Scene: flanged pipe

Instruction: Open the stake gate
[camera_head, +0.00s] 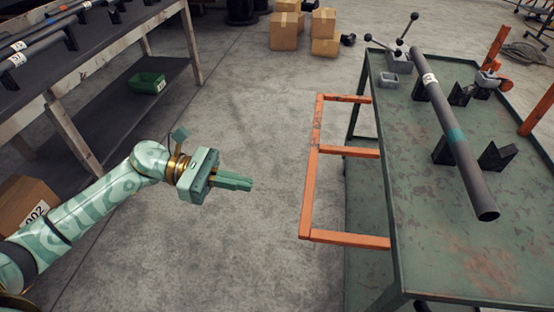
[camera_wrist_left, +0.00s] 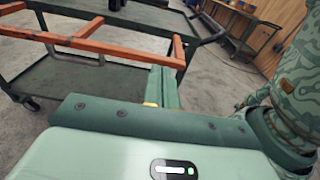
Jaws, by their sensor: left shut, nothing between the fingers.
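The stake gate (camera_head: 311,170) is a worn orange frame at the left side of the green steel table (camera_head: 440,270). Its long rail lies out to the left of the table edge, and several crossbars run from it to that edge. The orange frame also shows in the left wrist view (camera_wrist_left: 90,44), at upper left, beyond the fingers. My left gripper (camera_head: 250,184) is shut and empty. It is left of the gate's long rail, pointing at it, with floor showing between them. Its closed fingers also show in the left wrist view (camera_wrist_left: 165,85). My right gripper is not in view.
A grey pipe (camera_head: 440,110) with a teal band lies on black V-blocks on the table. A valve handle with several ball-ended levers (camera_head: 396,49) stands at its far end. A workbench (camera_head: 110,45) is at left, with a green bin (camera_head: 148,83). Cardboard boxes (camera_head: 287,31) stand behind.

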